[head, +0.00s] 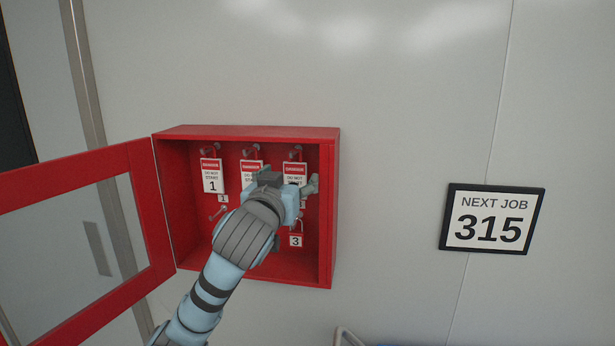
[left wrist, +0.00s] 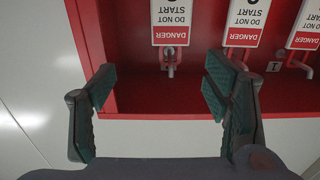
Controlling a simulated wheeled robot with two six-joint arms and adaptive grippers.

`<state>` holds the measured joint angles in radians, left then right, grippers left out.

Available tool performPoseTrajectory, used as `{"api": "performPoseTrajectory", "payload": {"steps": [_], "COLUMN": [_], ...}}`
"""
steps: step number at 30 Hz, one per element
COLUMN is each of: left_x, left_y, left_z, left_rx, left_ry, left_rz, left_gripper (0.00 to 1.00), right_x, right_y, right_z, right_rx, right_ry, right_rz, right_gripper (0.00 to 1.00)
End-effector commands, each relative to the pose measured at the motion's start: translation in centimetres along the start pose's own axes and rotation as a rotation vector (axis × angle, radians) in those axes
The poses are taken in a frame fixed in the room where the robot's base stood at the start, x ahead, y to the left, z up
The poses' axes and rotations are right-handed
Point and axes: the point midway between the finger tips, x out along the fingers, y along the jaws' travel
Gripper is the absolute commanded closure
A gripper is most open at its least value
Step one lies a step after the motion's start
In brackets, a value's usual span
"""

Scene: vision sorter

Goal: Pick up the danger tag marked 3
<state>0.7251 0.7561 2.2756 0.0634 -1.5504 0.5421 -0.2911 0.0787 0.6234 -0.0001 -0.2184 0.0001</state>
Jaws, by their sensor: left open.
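Three white danger tags with red headers hang on hooks in a red wall cabinet. The left tag (head: 212,180) is marked 1. The middle tag (head: 251,166) and right tag (head: 294,170) have their numbers hidden behind my left gripper (head: 286,182) in the head view. In the left wrist view, upside down, the right tag (left wrist: 172,20) hangs ahead between my fingers' lines, its number cut by the top edge. My left gripper (left wrist: 162,92) is open and empty, with a finger to each side and apart from that tag. My right gripper is not in view.
The red cabinet (head: 330,215) has its windowed door (head: 153,205) swung open to the left. A framed sign reading NEXT JOB 315 (head: 491,219) is on the wall at right.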

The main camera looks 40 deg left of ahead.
Motion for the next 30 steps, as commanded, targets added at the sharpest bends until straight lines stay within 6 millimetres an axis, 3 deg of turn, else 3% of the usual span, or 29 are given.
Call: {"api": "performPoseTrajectory", "payload": {"steps": [6,11,19,27,30], "left_x": [5.2,7.4,12.0,12.9,12.9], "left_y": [-1.4,-1.6,-1.2,-1.1,-1.1], "left_z": [-0.4,-0.2,0.0,0.4,0.4], "left_rx": [0.001,0.002,0.001,0.003,0.003], "left_ry": [-0.003,-0.001,-0.002,0.001,0.001], "left_rz": [-0.023,-0.023,-0.021,-0.019,-0.019], "left_gripper": [0.30,0.30,0.30,0.30,0.46], "right_x": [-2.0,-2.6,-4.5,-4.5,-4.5], "right_y": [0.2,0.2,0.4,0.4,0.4], "right_z": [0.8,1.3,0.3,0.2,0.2], "right_rx": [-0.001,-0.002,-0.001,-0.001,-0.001], "right_ry": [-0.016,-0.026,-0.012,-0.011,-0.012], "right_rz": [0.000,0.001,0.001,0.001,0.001], "right_gripper": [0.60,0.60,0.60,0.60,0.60]}}
